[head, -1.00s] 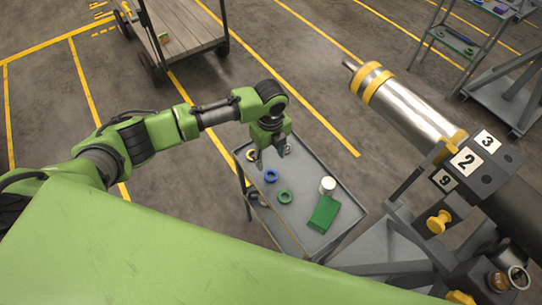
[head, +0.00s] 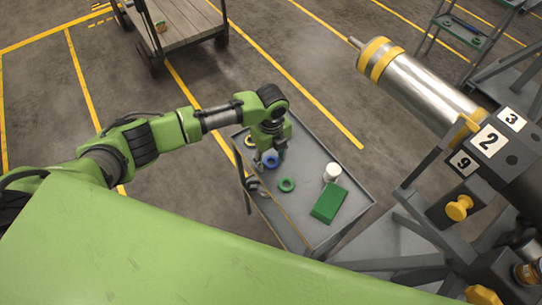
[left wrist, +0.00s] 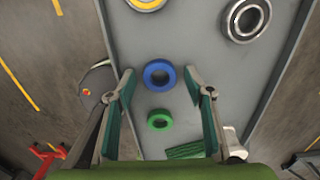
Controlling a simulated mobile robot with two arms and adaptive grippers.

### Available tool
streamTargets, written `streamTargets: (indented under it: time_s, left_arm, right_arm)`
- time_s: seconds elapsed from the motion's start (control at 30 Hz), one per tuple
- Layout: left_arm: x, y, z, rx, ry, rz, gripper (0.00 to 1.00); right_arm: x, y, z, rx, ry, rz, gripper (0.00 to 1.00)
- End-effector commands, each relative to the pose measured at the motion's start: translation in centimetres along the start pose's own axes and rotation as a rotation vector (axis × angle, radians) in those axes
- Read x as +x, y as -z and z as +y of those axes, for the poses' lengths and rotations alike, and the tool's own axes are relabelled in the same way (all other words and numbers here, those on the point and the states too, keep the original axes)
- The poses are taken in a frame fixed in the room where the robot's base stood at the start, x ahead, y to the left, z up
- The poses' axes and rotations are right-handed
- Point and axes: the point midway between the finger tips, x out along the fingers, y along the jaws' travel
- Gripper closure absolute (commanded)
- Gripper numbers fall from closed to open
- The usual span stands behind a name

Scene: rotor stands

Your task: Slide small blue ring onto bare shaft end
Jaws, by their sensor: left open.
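The small blue ring (head: 271,161) lies on the grey cart, partly covered by my left gripper (head: 268,154) in the head view. In the left wrist view the blue ring (left wrist: 147,76) lies flat between the two open fingers of my left gripper (left wrist: 160,82), with a gap on each side. I cannot tell how high the fingertips are above the cart. The bare shaft end (head: 355,42) is a thin metal stub sticking out of the yellow-banded silver rotor (head: 425,85) at the upper right. My right gripper is not in view.
The cart top (head: 310,160) also holds a green ring (head: 281,187), a white cup (head: 332,176) and a green box (head: 329,205). A yellow ring (left wrist: 146,3) and a metal bearing (left wrist: 232,31) lie beyond the blue ring. A wooden trolley (head: 185,28) stands at the back.

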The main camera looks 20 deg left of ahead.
Motion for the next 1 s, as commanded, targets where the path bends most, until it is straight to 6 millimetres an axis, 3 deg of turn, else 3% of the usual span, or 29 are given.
streamTargets:
  time_s: [0.13,0.27,0.3,0.63,1.0]
  left_arm:
    - [0.0,0.0,0.0,0.0,0.0,0.0,0.52]
    - [0.0,0.0,0.0,0.0,0.0,0.0,0.86]
    - [0.0,0.0,0.0,0.0,0.0,0.0,0.88]
    - [-0.3,0.3,0.5,-0.075,0.0,0.004,0.88]
    - [-2.0,2.0,3.2,-0.498,-0.006,0.024,0.88]
  right_arm:
    - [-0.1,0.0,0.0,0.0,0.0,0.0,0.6]
    - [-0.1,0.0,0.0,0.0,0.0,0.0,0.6]
    - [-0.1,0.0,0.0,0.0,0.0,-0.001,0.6]
    - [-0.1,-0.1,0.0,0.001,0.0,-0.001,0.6]
    - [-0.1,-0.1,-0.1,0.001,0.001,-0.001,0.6]
